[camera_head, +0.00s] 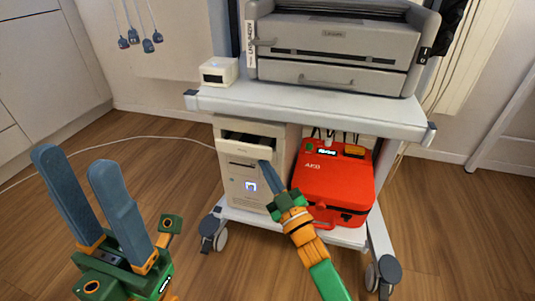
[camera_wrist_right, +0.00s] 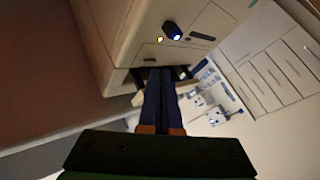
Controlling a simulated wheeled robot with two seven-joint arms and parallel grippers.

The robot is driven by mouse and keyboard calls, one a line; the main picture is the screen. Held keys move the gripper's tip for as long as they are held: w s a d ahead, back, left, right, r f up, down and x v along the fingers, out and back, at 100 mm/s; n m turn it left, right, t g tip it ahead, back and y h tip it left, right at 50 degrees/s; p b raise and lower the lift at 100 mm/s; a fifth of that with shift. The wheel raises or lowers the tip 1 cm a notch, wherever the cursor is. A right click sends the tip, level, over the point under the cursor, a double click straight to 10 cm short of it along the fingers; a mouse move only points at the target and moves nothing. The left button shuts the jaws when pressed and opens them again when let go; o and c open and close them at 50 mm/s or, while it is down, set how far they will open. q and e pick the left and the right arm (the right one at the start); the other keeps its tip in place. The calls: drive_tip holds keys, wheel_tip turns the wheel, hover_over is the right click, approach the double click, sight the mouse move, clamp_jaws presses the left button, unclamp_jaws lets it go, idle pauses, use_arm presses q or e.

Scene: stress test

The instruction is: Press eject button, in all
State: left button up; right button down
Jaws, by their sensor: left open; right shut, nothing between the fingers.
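A beige computer tower (camera_head: 242,187) stands on the lower shelf of the cart. Near its top, a cream-fronted drawer or disc tray (camera_head: 242,147) appears to stick out below a dark opening. My right gripper (camera_head: 264,166) is shut and empty, its fingertips at the right part of the tower's front, just below that tray. I cannot tell whether they touch. The right wrist view shows the shut fingers (camera_wrist_right: 160,75) close to the tower (camera_wrist_right: 135,30). An eject button cannot be made out. My left gripper (camera_head: 76,158) is open and empty, at the left, away from the cart.
A red case (camera_head: 335,185) marked AED sits right of the tower. A grey printer (camera_head: 335,48) and a small white box (camera_head: 219,71) stand on the cart's upper shelf (camera_head: 310,107). A pale cable crosses the wooden floor. Floor left of the cart is otherwise clear.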

drive_tip(key=shift+s+a, duration=0.1)
drive_tip(key=shift+s, duration=0.2)
drive_tip(key=s+p, duration=0.1)
drive_tip(key=s+a, duration=0.1)
drive_tip(key=s, duration=0.1)
drive_tip(key=s+p, duration=0.1)
drive_tip(key=shift+s+a+p, duration=0.25)
drive_tip(key=shift+s+p, duration=0.1)
idle(0.6)
